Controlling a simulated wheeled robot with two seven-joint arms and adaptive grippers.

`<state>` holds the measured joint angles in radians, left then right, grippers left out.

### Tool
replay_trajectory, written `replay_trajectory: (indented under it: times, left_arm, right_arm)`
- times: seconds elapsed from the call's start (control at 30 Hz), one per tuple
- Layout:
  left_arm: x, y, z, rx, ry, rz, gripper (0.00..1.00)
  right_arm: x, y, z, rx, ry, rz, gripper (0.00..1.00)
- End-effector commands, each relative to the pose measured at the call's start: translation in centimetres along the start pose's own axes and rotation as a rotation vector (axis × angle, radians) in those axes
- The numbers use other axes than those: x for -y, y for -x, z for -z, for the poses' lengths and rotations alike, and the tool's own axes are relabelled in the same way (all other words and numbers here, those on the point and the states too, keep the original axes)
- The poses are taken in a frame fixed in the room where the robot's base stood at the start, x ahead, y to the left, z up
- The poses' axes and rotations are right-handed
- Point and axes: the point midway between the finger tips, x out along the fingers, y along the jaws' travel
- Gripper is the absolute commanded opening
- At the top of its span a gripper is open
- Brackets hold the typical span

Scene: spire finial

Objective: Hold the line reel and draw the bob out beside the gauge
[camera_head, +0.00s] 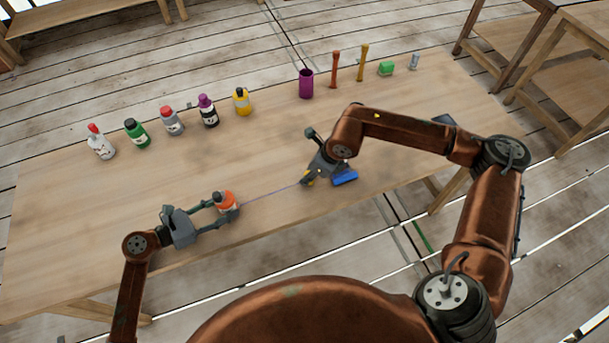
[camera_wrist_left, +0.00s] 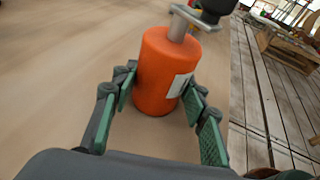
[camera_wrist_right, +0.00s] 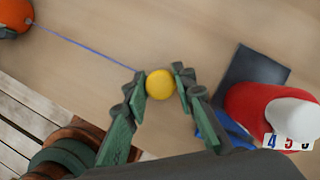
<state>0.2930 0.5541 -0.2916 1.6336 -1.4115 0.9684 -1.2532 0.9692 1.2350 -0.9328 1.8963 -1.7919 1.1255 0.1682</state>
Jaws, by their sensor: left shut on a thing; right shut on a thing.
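The orange line reel (camera_head: 225,200) stands on the table, and its grey handle shows on top in the left wrist view (camera_wrist_left: 165,75). My left gripper (camera_head: 231,209) is shut around the reel. A thin bluish line (camera_head: 270,192) runs straight from the reel to my right gripper (camera_head: 308,181). My right gripper is shut on the round yellow bob (camera_wrist_right: 160,84). A blue piece (camera_head: 344,178), possibly part of the gauge, lies just right of the right gripper; I cannot tell for sure.
The right wrist view shows a red thing with a white end (camera_wrist_right: 270,110), digits beside it, and a dark plate (camera_wrist_right: 250,75). The table's left front is clear.

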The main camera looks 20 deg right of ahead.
Motion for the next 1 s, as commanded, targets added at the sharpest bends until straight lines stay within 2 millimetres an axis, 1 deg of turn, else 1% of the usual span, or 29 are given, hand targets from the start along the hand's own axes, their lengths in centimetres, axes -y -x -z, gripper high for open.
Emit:
replay_trajectory:
  times: [0.53,1.0]
  left_arm:
    - [0.0,0.0,0.0,0.000,0.000,0.000,0.27]
    - [0.0,0.0,0.0,0.000,0.000,0.000,0.27]
  right_arm:
    - [1.9,0.7,1.6,-0.001,-0.002,0.001,0.08]
    - [2.1,0.8,1.8,0.000,0.000,0.000,0.08]
